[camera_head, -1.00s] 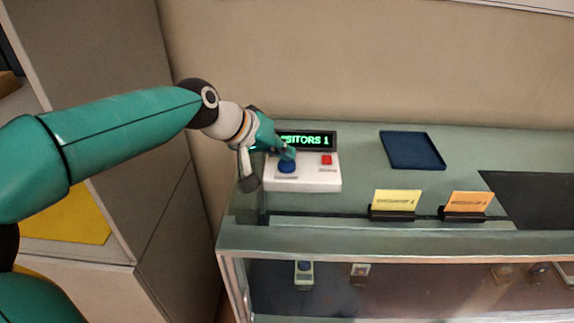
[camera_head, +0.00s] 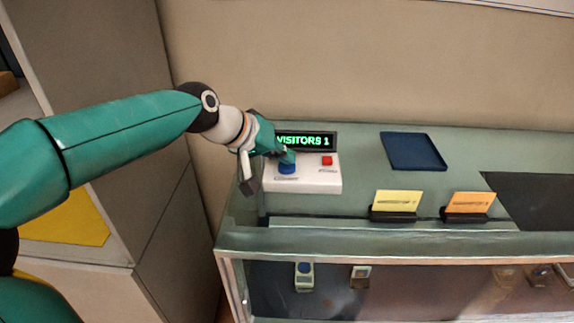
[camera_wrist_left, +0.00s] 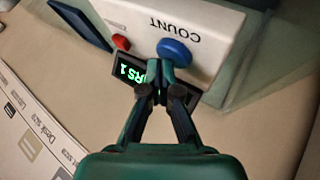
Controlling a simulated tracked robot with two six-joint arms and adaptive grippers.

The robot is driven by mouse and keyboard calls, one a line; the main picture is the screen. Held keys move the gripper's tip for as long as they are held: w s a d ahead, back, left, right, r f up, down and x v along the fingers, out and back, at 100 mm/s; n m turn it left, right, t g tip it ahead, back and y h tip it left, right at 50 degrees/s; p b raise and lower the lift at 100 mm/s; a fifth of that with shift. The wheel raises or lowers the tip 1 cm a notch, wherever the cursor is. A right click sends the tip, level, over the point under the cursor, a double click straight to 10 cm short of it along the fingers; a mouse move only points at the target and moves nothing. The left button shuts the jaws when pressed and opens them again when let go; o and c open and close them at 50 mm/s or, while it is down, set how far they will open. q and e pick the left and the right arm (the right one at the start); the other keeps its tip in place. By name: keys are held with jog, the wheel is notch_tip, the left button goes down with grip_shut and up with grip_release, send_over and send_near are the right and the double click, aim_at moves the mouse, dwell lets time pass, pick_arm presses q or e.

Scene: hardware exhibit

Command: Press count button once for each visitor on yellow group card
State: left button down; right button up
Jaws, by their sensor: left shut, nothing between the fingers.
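A white counter box (camera_head: 318,180) stands on the glass display case. It has a blue button (camera_head: 288,168) on its left and a red button (camera_head: 327,161) on its right. In the left wrist view the blue button (camera_wrist_left: 173,51) sits beside the word COUNT. The display (camera_head: 305,141) behind the box reads VISITORS 1. My left gripper (camera_head: 288,156) is shut and empty, its tips at or just above the blue button; I cannot tell if they touch. A yellow card (camera_head: 398,202) stands in a black holder in front; its text is too small to read. My right gripper is not in view.
An orange card (camera_head: 468,203) stands in a holder right of the yellow one. A dark blue tray (camera_head: 413,151) lies towards the back, and a black mat (camera_head: 535,198) is at the right. A grey cabinet stands at the left.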

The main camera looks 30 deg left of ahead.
aim_at(284, 166)
pick_arm(q)
jog(key=shift+f, duration=0.2)
jog(key=shift+r, duration=0.1)
jog(key=shift+r+p, duration=0.6)
jog(key=shift+r, duration=0.2)
jog(key=shift+r, duration=0.1)
notch_tip(284, 166, up, 5)
jog(key=p, duration=0.4)
dwell(1.0)
